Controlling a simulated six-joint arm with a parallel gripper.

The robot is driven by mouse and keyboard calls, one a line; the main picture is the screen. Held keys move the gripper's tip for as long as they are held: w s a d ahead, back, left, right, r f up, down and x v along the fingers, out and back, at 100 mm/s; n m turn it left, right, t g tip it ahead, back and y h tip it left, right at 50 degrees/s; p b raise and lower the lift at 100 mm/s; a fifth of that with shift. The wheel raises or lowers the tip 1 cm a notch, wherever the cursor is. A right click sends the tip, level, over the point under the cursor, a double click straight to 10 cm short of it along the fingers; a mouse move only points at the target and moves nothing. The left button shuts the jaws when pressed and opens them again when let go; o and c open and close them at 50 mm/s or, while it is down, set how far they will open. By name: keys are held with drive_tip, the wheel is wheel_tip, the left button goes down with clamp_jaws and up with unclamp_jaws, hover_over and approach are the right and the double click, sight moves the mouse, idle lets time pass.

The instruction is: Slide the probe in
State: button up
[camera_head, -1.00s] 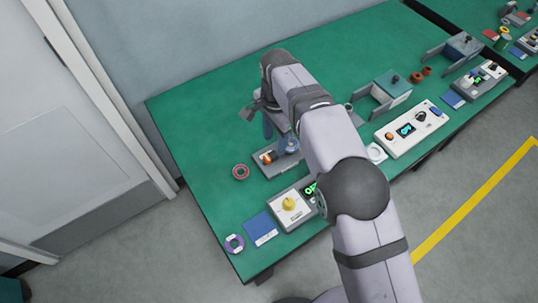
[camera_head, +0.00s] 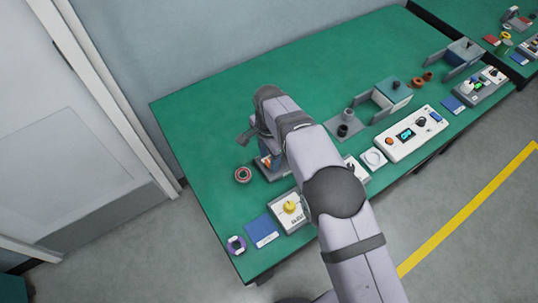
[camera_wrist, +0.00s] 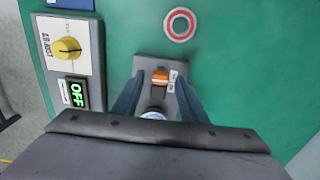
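A small grey fixture (camera_wrist: 150,62) with an orange part (camera_wrist: 160,77) and white labels lies on the green bench. In the wrist view, the blue fingers of my gripper (camera_wrist: 160,92) stand apart on either side of it. A round white-and-blue piece (camera_wrist: 153,116) shows between the fingers, partly hidden by the gripper body. I see no grip on it. In the head view my gripper (camera_head: 265,152) is over the fixture (camera_head: 275,175), mostly hiding it. I cannot tell for certain which piece is the probe.
A grey box with a yellow knob (camera_wrist: 66,47) and a green OFF display (camera_wrist: 74,94) is left of the fixture in the wrist view. A red-and-white ring (camera_wrist: 180,24) lies beyond it. A white control box (camera_head: 410,133) stands to the right. The bench's back left is clear.

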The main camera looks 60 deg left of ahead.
drive_tip(key=shift+f, duration=0.2)
clamp_jaws()
drive_tip(key=shift+w+f+b, duration=0.15)
drive_tip(key=shift+w+b, duration=0.7)
drive_tip(key=shift+w, duration=0.5)
unclamp_jaws()
drive_tip(key=shift+r, duration=0.2)
drive_tip(key=shift+r+b, duration=0.9)
drive_tip(key=shift+r, duration=2.75)
